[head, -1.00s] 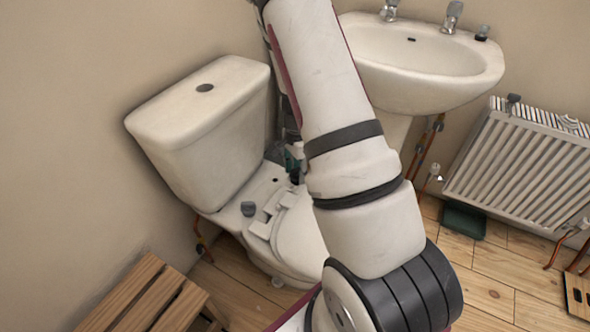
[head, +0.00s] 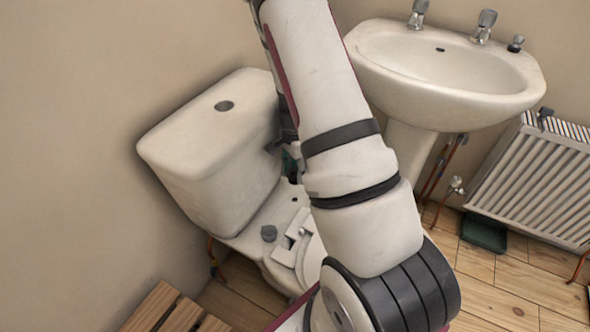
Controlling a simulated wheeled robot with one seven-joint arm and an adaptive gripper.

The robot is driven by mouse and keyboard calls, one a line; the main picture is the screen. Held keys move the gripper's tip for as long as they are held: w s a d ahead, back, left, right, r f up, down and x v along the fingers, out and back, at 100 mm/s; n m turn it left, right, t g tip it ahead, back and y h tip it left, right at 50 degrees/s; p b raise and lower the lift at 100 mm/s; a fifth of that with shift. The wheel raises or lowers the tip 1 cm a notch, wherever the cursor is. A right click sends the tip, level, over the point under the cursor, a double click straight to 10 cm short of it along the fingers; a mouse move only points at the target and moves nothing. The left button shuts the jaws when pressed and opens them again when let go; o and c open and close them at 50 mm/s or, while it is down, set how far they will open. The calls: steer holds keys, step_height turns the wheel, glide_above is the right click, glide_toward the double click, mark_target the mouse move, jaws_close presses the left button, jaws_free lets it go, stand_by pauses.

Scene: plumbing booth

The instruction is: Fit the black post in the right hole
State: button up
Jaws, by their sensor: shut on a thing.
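The white toilet's rear deck (head: 253,241) lies below the cistern. A small dark hole (head: 294,200), the right one, shows open in it. My gripper (head: 279,149) is partly visible behind my arm, beside the cistern's right side and above the deck. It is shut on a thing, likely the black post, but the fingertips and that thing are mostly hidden. A bit of green shows just below the gripper.
The cistern (head: 205,135) stands close to the left of my gripper. A washbasin (head: 440,80) on a pedestal is at the right, with a radiator (head: 535,180) beyond it. A wooden slatted stool (head: 165,312) is at the lower left. My arm hides much of the bowl.

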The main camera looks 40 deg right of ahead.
steer(key=shift+f+b, duration=3.85)
steer(key=shift+f, duration=0.95)
steer(key=shift+f, duration=0.1)
steer(key=o, duration=1.3)
step_height(320, 180, up, 12)
steer(key=shift+s, duration=0.1)
